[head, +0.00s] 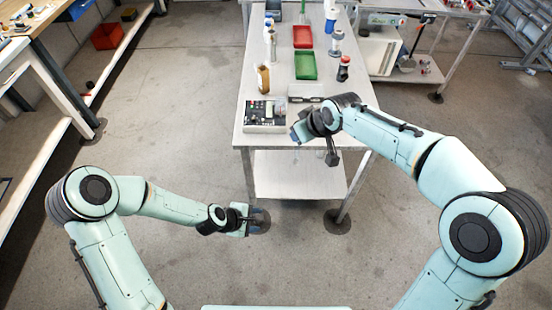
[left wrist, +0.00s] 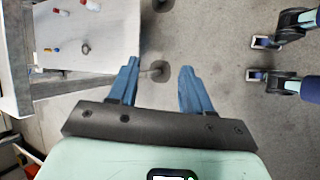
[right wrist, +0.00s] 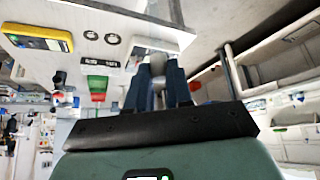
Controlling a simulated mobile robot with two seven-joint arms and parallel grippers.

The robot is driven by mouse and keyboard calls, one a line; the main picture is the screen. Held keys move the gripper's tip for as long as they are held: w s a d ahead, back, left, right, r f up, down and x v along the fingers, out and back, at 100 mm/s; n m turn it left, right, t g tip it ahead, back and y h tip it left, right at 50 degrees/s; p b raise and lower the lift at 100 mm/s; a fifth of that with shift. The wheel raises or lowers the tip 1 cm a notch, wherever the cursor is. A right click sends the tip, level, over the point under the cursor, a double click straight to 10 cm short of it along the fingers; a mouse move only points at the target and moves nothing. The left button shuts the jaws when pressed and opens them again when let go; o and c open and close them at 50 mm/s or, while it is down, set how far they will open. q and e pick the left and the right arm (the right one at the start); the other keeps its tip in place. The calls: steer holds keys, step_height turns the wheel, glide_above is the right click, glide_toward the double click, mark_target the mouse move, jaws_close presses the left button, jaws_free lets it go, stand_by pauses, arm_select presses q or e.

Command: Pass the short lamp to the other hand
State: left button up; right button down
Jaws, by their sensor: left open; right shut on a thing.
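My right gripper (head: 297,134) is at the front edge of the table, pointing left in the head view. In the right wrist view its blue fingers (right wrist: 154,72) are shut on a small grey-white cylindrical piece, which I take to be the short lamp (right wrist: 157,66). Much of the lamp is hidden between the fingers, and in the head view it is hard to make out. My left gripper (head: 258,221) is lower and to the left, in front of the table.
The white table (head: 247,158) carries a control box (head: 265,115) at its front left, a green tray (head: 306,66), a red tray (head: 303,37) and several bottles. A yellow device (right wrist: 40,37) shows in the right wrist view. The floor before the table is clear.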

arm_select(q)
steer(key=w+d+r+n+t+h, duration=0.1)
steer(key=w+d+r+n, duration=0.15)
steer(key=r, duration=0.35)
steer(key=w+d+r+n+t, duration=0.1)
steer(key=w+r+n, duration=0.25)
steer(key=r, duration=0.25)
steer(key=n+t+h, duration=0.1)
steer(key=n+t, duration=0.1)
steer(key=n, duration=0.4)
glide_toward(298, 155)
steer(key=x, duration=1.1)
steer(key=shift+a+f, duration=0.1)
jaws_close()
steer(key=shift+s, duration=0.1)
arm_select(e)
steer(key=c, duration=0.9)
jaws_free()
steer(key=shift+c, duration=0.2)
steer(key=shift+a, duration=0.15)
steer(key=shift+s+r, duration=0.1)
steer(key=shift+r, duration=0.05)
